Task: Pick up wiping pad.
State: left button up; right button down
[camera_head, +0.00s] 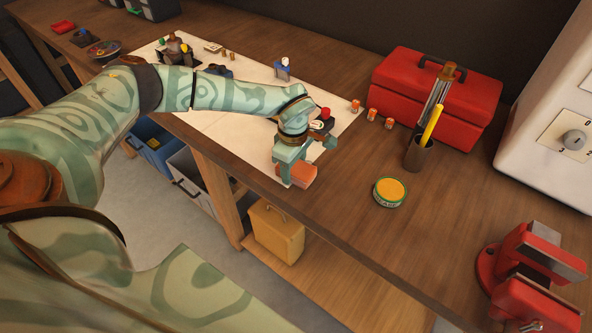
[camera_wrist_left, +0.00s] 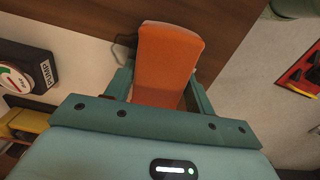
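The wiping pad seems to be the orange block (camera_head: 298,175) near the front edge of the wooden bench, below my left gripper (camera_head: 306,162) in the head view. In the left wrist view the orange pad (camera_wrist_left: 168,60) stretches away between the two fingers of my left gripper (camera_wrist_left: 160,88). The fingers are apart, one on each side of the pad. A narrow dark gap shows beside the right finger, so the grip does not look closed on it. The pad's near end is hidden behind the gripper body. My right gripper is not in view.
A yellow round tin (camera_head: 389,192), a dark cup (camera_head: 418,154) with a yellow stick, a red toolbox (camera_head: 436,97) and a red vise (camera_head: 532,275) stand to the right. Small orange-and-white items (camera_head: 372,114) sit behind the gripper. Bare bench lies between pad and tin.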

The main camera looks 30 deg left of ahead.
pick_arm(q)
jog(key=shift+r, duration=0.1)
jog(key=shift+r, duration=0.25)
notch_tip(320, 180, up, 2)
jog(key=shift+r, duration=0.25)
jog(key=s+d+r, duration=0.1)
jog(key=r, duration=0.1)
jog(key=s+d+r+p, duration=0.1)
jog(key=r, duration=0.1)
jog(key=s+d+r, duration=0.1)
jog(key=d+r, duration=0.1)
jog(key=shift+p, duration=0.3)
jog(key=s+d+r, duration=0.4)
jog(key=s+d, duration=0.1)
jog(key=d, duration=0.2)
jog(key=shift+d, duration=0.2)
jog(key=shift+s, duration=0.1)
